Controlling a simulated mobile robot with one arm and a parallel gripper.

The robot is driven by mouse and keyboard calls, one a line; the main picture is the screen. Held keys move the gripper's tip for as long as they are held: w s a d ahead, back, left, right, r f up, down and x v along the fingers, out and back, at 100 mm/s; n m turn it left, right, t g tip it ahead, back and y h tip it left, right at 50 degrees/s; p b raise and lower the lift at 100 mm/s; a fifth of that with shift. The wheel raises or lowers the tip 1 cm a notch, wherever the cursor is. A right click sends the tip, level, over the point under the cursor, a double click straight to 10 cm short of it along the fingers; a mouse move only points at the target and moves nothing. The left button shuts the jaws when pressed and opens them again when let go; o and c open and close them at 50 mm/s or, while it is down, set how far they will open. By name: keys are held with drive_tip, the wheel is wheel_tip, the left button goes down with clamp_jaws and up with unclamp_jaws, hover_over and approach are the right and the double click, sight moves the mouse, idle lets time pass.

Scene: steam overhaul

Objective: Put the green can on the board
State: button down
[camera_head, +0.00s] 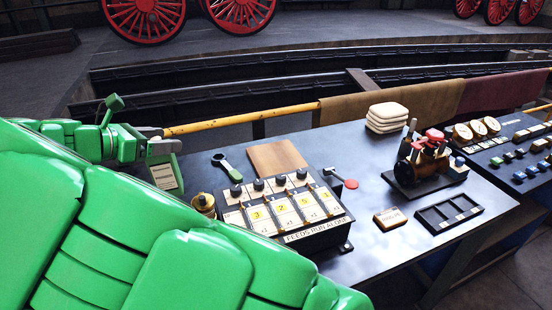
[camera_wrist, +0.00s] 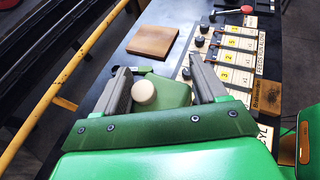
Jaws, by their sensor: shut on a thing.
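The green can (camera_head: 165,174) has a pale label in the head view. In the wrist view the green can (camera_wrist: 173,91) shows its top with a round cream cap, between the two fingers. My gripper (camera_head: 158,148) is shut on it, and the gripper also shows in the wrist view (camera_wrist: 161,82). The can is at the table's left end; whether its base touches the table I cannot tell. The board (camera_head: 277,158) is a flat brown wooden square lying bare on the table, right of the can. It also shows in the wrist view (camera_wrist: 152,40), ahead of the fingers.
A green-handled wrench (camera_head: 228,168) lies between can and board. A panel box (camera_head: 318,230) with knobs and a red-knobbed lever stands in front of the board. A yellow rail (camera_head: 240,119) runs behind the table.

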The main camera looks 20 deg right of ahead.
drive_tip(key=w+d, duration=0.5)
drive_tip(key=d, duration=0.7)
drive_tip(key=w+d+t+y, duration=0.1)
drive_tip(key=w+d, duration=0.3)
drive_tip(key=d, duration=0.8)
drive_tip(key=w+d, duration=0.5)
drive_tip(key=d, duration=0.8)
drive_tip(key=w+d+f, duration=0.2)
drive_tip(key=w+f, duration=1.1)
drive_tip(key=f, duration=0.5)
drive_tip(key=shift+w+d, duration=0.2)
drive_tip(key=shift+d, duration=0.2)
drive_tip(key=shift+f, duration=0.1)
drive_tip(key=shift+c, duration=0.3)
unclamp_jaws()
